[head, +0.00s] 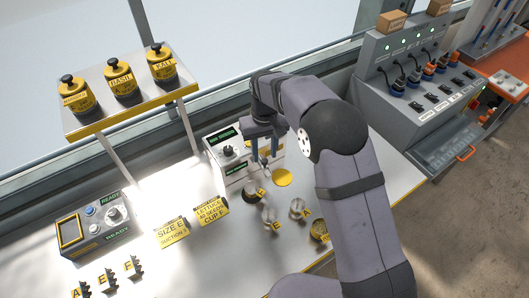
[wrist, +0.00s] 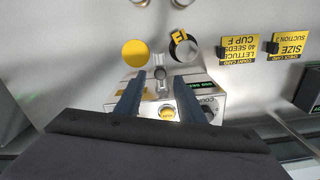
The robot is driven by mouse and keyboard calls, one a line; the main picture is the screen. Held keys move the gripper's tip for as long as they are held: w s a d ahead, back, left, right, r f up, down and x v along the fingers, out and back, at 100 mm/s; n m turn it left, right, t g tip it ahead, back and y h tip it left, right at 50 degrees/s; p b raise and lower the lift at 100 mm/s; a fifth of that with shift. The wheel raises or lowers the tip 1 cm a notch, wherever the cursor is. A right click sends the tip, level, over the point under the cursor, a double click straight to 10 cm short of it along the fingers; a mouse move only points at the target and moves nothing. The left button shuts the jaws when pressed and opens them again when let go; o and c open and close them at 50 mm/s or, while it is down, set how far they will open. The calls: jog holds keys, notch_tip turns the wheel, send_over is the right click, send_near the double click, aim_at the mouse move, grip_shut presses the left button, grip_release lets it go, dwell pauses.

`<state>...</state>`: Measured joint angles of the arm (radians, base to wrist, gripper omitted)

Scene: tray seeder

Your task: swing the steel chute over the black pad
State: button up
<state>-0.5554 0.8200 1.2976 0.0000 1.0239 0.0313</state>
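The steel chute (wrist: 158,61) is a small grey spout at the front of the counter box, between the yellow disc (wrist: 135,53) and the black pad (wrist: 174,48) in the wrist view. Its exact direction is hard to tell. A cup with a yellow letter label (wrist: 181,39) appears to stand on the black pad and hides much of it. The yellow disc is bare and also shows in the head view (head: 282,178). My gripper (wrist: 159,78) is open, its two fingers apart above the counter box, with the chute showing beyond and between the fingertips. No contact is visible.
The counter box (head: 226,158) has a knob and green displays. Lettered cups (head: 298,208) stand on the bench nearby. Yellow cards (head: 172,232), a control box (head: 92,227) and a raised shelf with seed jars (head: 120,80) are to the left. A grey socket panel (head: 410,75) stands right.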

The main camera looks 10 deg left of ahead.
jog(key=shift+f, duration=1.05)
grip_shut()
jog(key=shift+s+a+m, duration=0.1)
jog(key=shift+a+m, duration=0.05)
jog(key=shift+m, duration=0.15)
jog(key=shift+s+a+m+b, duration=0.15)
jog(key=shift+a+m, duration=0.35)
jog(key=shift+m, duration=0.85)
jog(key=shift+s+a+m+b, duration=0.15)
jog(key=shift+a+m, duration=0.3)
jog(key=shift+m, duration=0.85)
jog(key=shift+s+a+m+b, duration=0.15)
jog(key=shift+a+m, duration=0.35)
jog(key=shift+m, duration=0.85)
jog(key=shift+r, duration=0.1)
